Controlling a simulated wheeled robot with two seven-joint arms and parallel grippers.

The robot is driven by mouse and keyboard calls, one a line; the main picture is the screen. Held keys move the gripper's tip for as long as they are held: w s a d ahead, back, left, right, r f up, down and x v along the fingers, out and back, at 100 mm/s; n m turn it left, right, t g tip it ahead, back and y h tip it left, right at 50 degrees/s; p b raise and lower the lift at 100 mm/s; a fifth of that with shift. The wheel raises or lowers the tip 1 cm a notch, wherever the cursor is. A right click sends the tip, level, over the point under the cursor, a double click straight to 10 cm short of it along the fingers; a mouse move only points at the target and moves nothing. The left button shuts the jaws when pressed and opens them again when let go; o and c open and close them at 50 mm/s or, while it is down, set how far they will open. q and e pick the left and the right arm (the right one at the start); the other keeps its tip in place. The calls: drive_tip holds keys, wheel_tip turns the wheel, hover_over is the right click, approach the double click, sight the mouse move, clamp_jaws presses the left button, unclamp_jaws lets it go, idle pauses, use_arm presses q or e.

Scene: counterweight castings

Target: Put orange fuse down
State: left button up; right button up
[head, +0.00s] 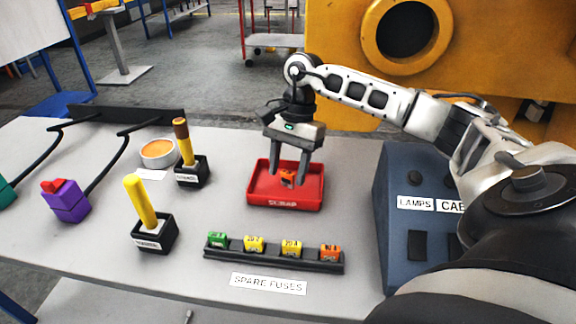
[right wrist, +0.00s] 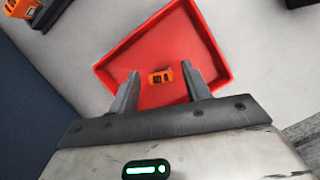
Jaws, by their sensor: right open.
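My right gripper (head: 290,180) is open above the red tray (head: 284,204), which is labelled as scrap, with its fingers pointing down. An orange fuse (head: 287,178) shows between the two fingertips; in the right wrist view the fuse (right wrist: 160,77) appears over the tray floor, with a gap to each finger. I cannot tell for certain whether it touches the tray floor. The tray also fills the middle of the right wrist view (right wrist: 125,58). My left gripper is not in view.
A black rack (head: 273,260) of spare fuses, green, yellow and orange, stands in front of the tray. A blue panel (head: 400,245) stands to the right. Two black holders with a yellow-handled (head: 140,200) and a brown-tipped tool (head: 183,142) stand left, near a round orange-filled dish (head: 158,152).

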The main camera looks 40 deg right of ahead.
drive_tip(key=v, duration=1.2)
drive_tip(key=shift+r, duration=0.2)
